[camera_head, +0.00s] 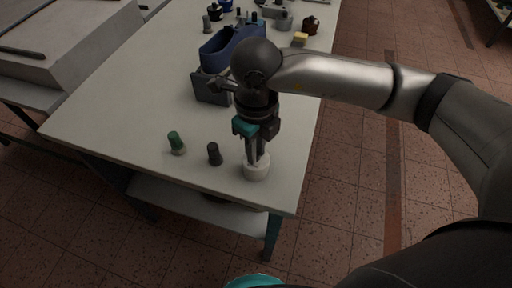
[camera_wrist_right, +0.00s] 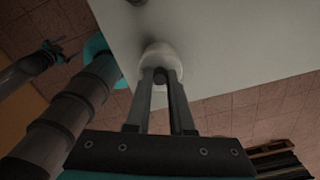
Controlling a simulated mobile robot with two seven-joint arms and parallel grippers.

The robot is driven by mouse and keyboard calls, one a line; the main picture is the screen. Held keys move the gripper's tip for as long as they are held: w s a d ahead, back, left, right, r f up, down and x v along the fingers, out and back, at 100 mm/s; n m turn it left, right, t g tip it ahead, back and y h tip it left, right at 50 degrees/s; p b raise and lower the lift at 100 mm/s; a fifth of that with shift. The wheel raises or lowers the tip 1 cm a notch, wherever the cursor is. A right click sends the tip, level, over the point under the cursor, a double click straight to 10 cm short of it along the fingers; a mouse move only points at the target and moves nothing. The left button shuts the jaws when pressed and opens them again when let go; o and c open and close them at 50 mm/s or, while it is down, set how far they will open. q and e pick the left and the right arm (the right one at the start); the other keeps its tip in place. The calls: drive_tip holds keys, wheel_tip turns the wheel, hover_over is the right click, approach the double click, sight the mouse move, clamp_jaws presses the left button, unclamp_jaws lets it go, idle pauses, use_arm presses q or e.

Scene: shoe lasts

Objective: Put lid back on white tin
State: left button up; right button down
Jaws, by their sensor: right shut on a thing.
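The white tin (camera_head: 256,171) stands upright near the front right corner of the table; it also shows in the right wrist view (camera_wrist_right: 162,52). My right gripper (camera_head: 257,160) points down over the tin, with its fingertips at the tin's top. It is shut on a small dark knob (camera_wrist_right: 160,76), seen between the fingertips in the right wrist view. The knob looks like the lid's, but the lid's edge is hidden, so I cannot tell if it is seated. My left gripper (camera_wrist_right: 48,54) shows small at the left of the right wrist view, away from the tin; its jaws are unclear.
A green-topped bottle (camera_head: 176,143) and a dark small cylinder (camera_head: 214,154) stand left of the tin. A blue bin (camera_head: 222,50) and a dark grey box (camera_head: 209,89) are behind. Several small items stand at the far end. The table's left part (camera_head: 115,105) is clear.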

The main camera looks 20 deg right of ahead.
idle(0.4)
drive_tip(key=shift+c, duration=1.1)
unclamp_jaws()
drive_tip(key=shift+r+p, duration=2.25)
drive_tip(key=shift+r, duration=1.3)
drive_tip(key=shift+c, duration=0.3)
clamp_jaws()
